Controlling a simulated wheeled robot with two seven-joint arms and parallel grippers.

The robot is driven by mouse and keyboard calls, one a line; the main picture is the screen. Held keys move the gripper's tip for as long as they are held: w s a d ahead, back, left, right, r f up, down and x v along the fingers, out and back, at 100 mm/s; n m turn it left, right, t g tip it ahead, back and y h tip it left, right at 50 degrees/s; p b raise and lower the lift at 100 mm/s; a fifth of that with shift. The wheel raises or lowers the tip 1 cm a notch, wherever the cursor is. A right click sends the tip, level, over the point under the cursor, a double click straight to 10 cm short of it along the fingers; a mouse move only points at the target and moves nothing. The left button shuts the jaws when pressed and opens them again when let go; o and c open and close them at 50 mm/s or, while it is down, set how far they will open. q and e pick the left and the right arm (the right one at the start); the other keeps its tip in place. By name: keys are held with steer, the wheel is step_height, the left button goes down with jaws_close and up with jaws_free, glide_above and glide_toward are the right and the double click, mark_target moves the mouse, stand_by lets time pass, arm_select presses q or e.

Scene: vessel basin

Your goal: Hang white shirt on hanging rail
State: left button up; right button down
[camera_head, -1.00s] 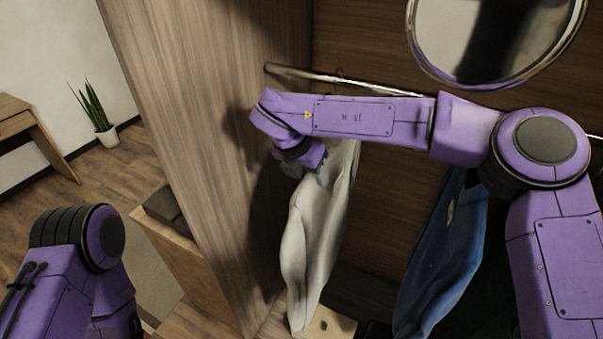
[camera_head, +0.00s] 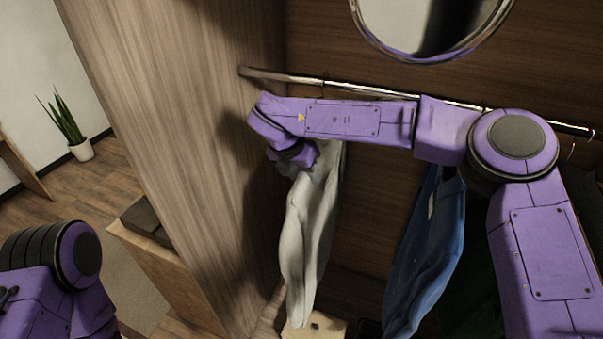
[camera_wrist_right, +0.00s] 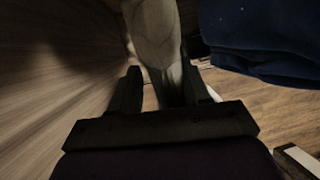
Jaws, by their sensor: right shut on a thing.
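The white shirt (camera_head: 310,235) hangs upright in the wardrobe, left of the blue garment. It also shows between the fingers in the right wrist view (camera_wrist_right: 155,35). The hanging rail (camera_head: 372,90) runs across the wardrobe above it. My right gripper (camera_wrist_right: 160,90) is shut on the white shirt or its hanger, at the shirt's top below the rail's left part. My right forearm hides the shirt's upper end. A thin hook shows at the rail above the forearm; I cannot tell whether it is the shirt's. Only my left arm shows at lower left; its gripper is out of view.
A blue garment (camera_head: 428,250) hangs right of the white shirt, with a dark one (camera_head: 475,295) beyond. The wooden side panel (camera_head: 190,120) stands close left of my right gripper. A round mirror (camera_head: 430,20) is above the rail. A plant (camera_head: 68,130) stands far left.

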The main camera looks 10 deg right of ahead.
steer(key=shift+f, duration=0.25)
